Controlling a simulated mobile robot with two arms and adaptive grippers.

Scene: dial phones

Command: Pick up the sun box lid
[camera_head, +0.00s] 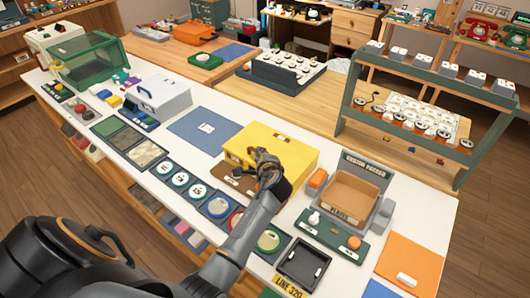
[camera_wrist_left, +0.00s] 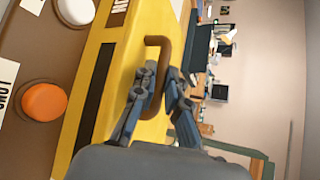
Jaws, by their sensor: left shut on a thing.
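The yellow box (camera_head: 290,144) stands on the white counter, and its yellow top also fills much of the left wrist view (camera_wrist_left: 100,85). I take it for the sun box; its lid seam cannot be made out. A brown handle (camera_wrist_left: 157,42) rises from its yellow surface. My left gripper (camera_head: 262,157) is at the near side of the box. In the left wrist view my left gripper (camera_wrist_left: 162,82) is shut on the brown handle, with one finger on each side. The box's near edge is partly hidden by my gripper. My right gripper is not in view.
A brown panel with an orange button (camera_wrist_left: 44,101) lies along the box's near side. A blue mat (camera_head: 204,130) lies left of the box. Round dials line the counter's front.

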